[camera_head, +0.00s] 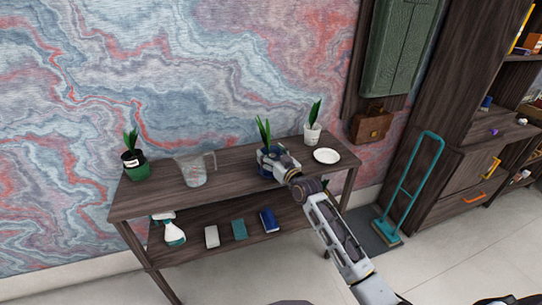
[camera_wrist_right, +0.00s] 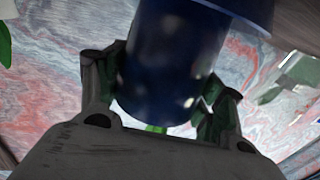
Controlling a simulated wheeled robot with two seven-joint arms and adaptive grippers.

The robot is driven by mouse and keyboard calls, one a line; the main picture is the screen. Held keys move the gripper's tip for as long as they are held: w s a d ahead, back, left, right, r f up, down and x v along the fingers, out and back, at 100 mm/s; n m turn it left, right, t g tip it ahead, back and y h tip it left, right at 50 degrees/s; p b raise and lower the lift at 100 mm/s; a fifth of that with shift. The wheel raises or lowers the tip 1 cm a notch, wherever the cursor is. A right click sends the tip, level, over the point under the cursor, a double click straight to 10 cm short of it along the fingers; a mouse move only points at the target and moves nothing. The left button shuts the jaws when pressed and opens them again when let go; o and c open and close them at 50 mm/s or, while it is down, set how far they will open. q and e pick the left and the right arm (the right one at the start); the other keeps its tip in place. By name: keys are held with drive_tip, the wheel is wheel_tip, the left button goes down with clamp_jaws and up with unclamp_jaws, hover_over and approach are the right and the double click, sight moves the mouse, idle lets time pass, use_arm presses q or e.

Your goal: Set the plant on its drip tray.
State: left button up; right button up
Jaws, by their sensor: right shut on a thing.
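A plant with long green leaves (camera_head: 264,133) in a dark blue pot is in my right gripper (camera_head: 268,160), at the middle of the upper desk board. In the right wrist view the dark blue pot (camera_wrist_right: 170,65) fills the space between the two fingers of the right gripper (camera_wrist_right: 160,95), which are shut on its sides. I cannot tell whether the pot touches the board. The white round drip tray (camera_head: 326,156) lies flat and empty on the board, to the right of the gripper. My left gripper is not in view.
A plant in a white pot (camera_head: 312,133) stands just behind the tray. A clear jug (camera_head: 194,170) and a plant in a green pot (camera_head: 137,170) stand on the left. The lower shelf holds a spray bottle (camera_head: 174,234) and several small flat items.

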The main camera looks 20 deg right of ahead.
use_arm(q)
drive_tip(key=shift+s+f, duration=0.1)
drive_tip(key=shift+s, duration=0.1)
use_arm(e)
drive_tip(key=shift+r, duration=0.1)
drive_tip(key=o, duration=1.1)
drive_tip(key=shift+f, duration=0.2)
drive_tip(key=o, duration=0.3)
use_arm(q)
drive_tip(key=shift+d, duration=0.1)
use_arm(e)
drive_tip(key=shift+o, duration=0.2)
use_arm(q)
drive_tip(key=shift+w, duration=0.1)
use_arm(e)
drive_tip(key=shift+s+r, duration=0.1)
drive_tip(key=shift+r, duration=0.05)
